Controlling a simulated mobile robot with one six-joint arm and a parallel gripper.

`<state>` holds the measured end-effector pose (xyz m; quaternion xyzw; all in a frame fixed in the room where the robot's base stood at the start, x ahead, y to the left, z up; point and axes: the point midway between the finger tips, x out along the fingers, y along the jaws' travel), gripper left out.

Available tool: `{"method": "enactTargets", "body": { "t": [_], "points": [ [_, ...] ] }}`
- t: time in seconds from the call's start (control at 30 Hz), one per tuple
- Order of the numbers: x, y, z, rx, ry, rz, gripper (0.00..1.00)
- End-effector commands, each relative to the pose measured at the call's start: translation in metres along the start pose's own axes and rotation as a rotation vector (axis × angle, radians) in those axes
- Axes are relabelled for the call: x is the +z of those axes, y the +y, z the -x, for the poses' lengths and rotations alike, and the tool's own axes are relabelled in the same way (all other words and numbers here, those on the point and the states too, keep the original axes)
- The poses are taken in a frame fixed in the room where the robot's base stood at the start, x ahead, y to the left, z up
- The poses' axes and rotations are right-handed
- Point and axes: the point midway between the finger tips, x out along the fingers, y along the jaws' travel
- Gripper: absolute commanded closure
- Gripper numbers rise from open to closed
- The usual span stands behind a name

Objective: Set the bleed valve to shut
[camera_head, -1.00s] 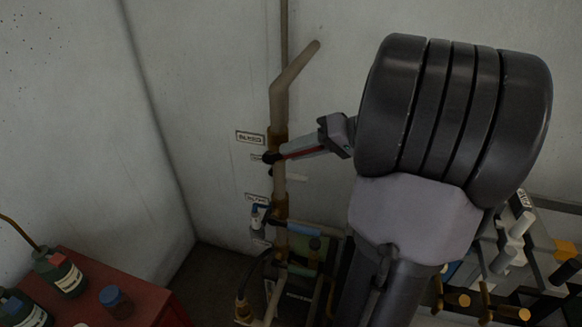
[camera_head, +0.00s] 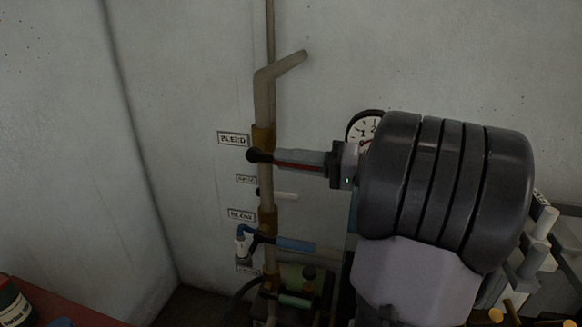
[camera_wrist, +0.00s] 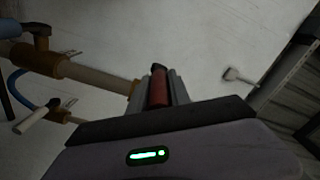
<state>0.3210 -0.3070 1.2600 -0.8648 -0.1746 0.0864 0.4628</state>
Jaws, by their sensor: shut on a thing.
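The bleed valve is on a vertical tan pipe (camera_head: 265,100), beside the BLEED label (camera_head: 233,139). Its dark hub (camera_head: 259,156) is on the pipe, and its red lever (camera_head: 295,165) points right, roughly level and across the pipe. My gripper (camera_head: 305,160) comes in from the right and is shut on the lever. In the wrist view the red lever (camera_wrist: 159,88) lies between the two grey fingers of my gripper (camera_wrist: 159,90). The fingers hide part of the lever in the head view.
A round gauge (camera_head: 365,127) is partly hidden behind my arm. A red surface with a bottle (camera_head: 14,305) is at lower left.

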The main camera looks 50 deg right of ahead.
Motion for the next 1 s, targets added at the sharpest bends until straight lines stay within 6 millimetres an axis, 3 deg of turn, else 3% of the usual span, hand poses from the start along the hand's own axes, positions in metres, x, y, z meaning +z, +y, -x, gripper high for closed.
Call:
{"method": "enactTargets", "body": {
  "t": [0.37, 0.4, 0.5, 1.0],
  "points": [
    [0.0012, 0.001, -0.0006, -0.004, 0.001, -0.004, 1.0],
    [0.0012, 0.001, -0.0006, -0.004, 0.001, -0.004, 0.72],
    [0.0011, 0.001, -0.0005, -0.004, 0.001, -0.003, 0.55],
    [0.0001, 0.0007, 0.0077, -0.001, 0.002, -0.001, 0.55]
  ]
}}
